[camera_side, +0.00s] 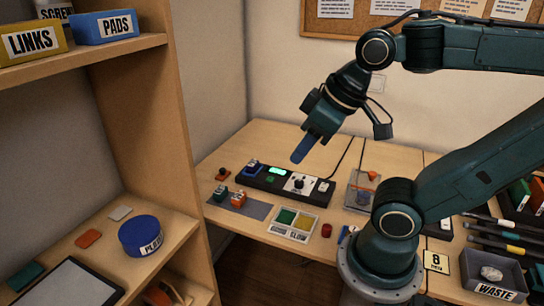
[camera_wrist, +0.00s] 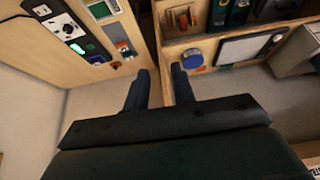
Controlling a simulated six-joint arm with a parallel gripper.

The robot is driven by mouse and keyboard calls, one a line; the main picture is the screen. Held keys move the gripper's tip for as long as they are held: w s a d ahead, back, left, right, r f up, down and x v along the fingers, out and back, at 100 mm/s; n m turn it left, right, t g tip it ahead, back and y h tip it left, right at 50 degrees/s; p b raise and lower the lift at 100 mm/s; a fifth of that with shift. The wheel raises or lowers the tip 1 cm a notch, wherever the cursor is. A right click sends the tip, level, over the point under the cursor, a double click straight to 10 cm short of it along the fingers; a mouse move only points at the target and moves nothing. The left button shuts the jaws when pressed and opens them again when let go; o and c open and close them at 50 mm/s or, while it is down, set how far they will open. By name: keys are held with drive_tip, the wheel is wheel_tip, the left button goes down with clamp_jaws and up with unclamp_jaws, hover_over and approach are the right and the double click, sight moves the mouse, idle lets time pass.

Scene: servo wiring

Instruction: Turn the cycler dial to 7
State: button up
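The cycler (camera_side: 260,181) is a long black box on the table, with a lit green display (camera_side: 277,171) and a white panel bearing a dark dial (camera_side: 298,184). The dial's setting is too small to read. In the wrist view the dial (camera_wrist: 69,28) shows at the upper left, beside the green display (camera_wrist: 92,47). My gripper (camera_side: 299,158) is in the air above the cycler, apart from it. In the wrist view its two fingers (camera_wrist: 160,75) stand apart with nothing between them, so it is open.
Green and orange servos (camera_side: 238,199) stand on a grey mat left of the cycler. A GOOD/SLOW tray (camera_side: 293,236) and a red cap (camera_side: 326,230) lie in front. A wooden shelf (camera_side: 175,120) rises at left.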

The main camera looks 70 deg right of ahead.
drive_tip(key=o, duration=0.4)
drive_tip(key=shift+w+d, duration=0.15)
drive_tip(key=shift+w, duration=0.05)
drive_tip(key=shift+c, duration=0.2)
drive_tip(key=shift+o, duration=0.7)
drive_tip(key=shift+w+d+r, duration=0.1)
drive_tip(key=shift+w+d, duration=0.05)
drive_tip(key=shift+w, duration=0.1)
drive_tip(key=w+d+g+h, duration=0.1)
drive_tip(key=w+d+g, duration=0.1)
drive_tip(key=w+d, duration=0.45)
drive_tip(key=n+g+y, duration=0.1)
drive_tip(key=n+g, duration=0.2)
drive_tip(key=g, duration=0.1)
hover_over(299, 181)
wheel_tip(299, 181, down, 20)
drive_tip(key=shift+s+a, duration=0.1)
drive_tip(key=shift+f, duration=6.9)
